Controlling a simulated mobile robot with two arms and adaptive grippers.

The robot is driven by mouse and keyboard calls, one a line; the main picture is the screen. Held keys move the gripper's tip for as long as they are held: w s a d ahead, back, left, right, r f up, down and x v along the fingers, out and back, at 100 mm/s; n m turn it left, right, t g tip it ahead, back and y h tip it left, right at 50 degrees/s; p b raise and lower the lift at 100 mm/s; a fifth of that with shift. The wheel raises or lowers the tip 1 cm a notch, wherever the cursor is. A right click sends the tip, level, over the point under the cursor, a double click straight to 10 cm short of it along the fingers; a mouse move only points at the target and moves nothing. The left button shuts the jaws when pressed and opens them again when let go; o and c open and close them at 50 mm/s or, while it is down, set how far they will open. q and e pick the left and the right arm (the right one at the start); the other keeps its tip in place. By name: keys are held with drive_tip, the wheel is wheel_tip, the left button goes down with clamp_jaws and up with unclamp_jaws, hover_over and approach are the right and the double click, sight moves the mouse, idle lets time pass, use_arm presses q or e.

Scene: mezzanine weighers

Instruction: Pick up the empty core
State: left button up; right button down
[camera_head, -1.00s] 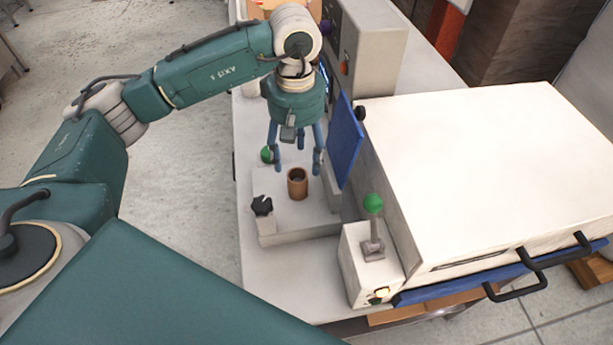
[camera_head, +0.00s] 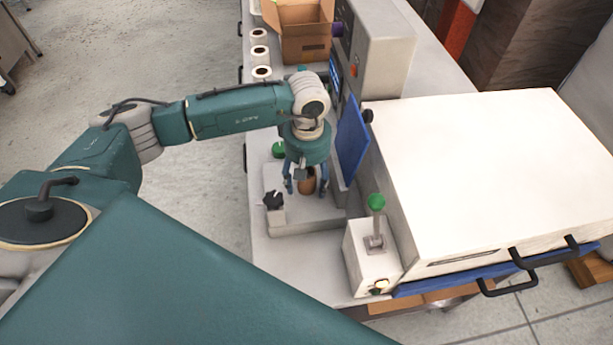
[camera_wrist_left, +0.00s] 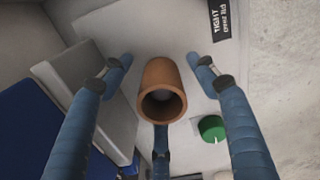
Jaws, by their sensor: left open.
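The empty core is a short brown cardboard tube (camera_head: 308,186). It stands upright on a low pale grey platform (camera_head: 295,221) on the bench. My left gripper (camera_head: 304,187) is open, pointing down around the core, and partly hides it in the head view. In the left wrist view the core (camera_wrist_left: 162,92) sits between the spread blue fingers (camera_wrist_left: 163,75), with gaps on both sides and its hollow end facing the camera. I see no finger touching it. My right gripper is not in view.
A blue panel (camera_head: 351,142) stands just right of my gripper. A green-topped lever (camera_head: 376,203) and a large white machine (camera_head: 490,180) are further right. White rolls (camera_head: 260,51) and a cardboard box (camera_head: 303,37) stand behind.

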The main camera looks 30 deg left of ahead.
use_arm(q)
drive_tip(key=c, duration=0.9)
